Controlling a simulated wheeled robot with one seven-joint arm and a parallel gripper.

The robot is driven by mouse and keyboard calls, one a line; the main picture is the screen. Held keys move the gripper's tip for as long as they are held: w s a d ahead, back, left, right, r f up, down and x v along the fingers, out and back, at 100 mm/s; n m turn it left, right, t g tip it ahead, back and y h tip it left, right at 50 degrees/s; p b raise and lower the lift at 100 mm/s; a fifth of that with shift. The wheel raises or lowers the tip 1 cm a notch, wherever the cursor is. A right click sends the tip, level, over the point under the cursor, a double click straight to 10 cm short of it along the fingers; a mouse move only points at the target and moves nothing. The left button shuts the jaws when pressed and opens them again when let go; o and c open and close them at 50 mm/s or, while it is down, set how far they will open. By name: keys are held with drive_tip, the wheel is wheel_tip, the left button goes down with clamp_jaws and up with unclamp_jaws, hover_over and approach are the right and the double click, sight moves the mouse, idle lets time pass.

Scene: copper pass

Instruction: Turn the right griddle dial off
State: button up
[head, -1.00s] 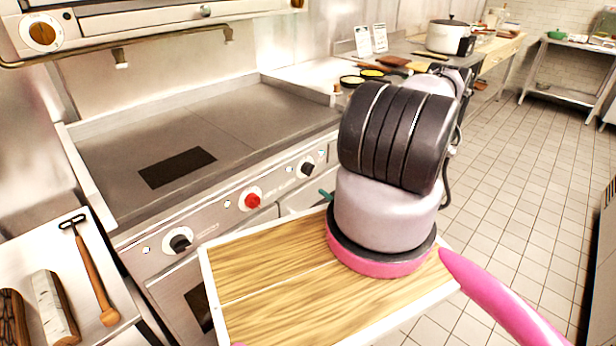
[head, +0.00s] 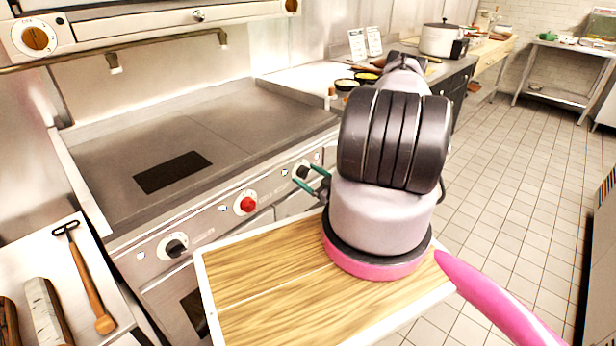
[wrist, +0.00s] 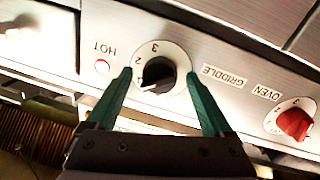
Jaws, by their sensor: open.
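The right griddle dial (head: 301,170) is a black knob on a white numbered plate on the griddle's front panel. In the wrist view the same dial (wrist: 158,75) sits between the green fingertips of my gripper (wrist: 160,82), with a gap on each side. Its pointer is turned toward the lower left of that picture, away from the top. My gripper (head: 312,180) is open in front of the dial in the head view. A label reading GRIDDLE is beside the dial in the wrist view.
A red oven dial (head: 246,203) and another black dial (head: 173,246) are on the same panel to the left. A small HOT lamp (wrist: 102,66) is beside the right dial. A bar (head: 120,62) runs above the flat griddle (head: 200,125).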

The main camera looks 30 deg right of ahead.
drive_tip(key=c, duration=1.3)
drive_tip(key=shift+n, duration=0.3)
drive_tip(key=n, duration=0.9)
drive_tip(key=shift+s+f+n+t+y, duration=0.1)
drive_tip(key=shift+n+t+y, duration=0.2)
drive_tip(key=shift+y, duration=0.1)
drive_tip(key=o, duration=1.3)
drive_tip(key=shift+d, duration=0.1)
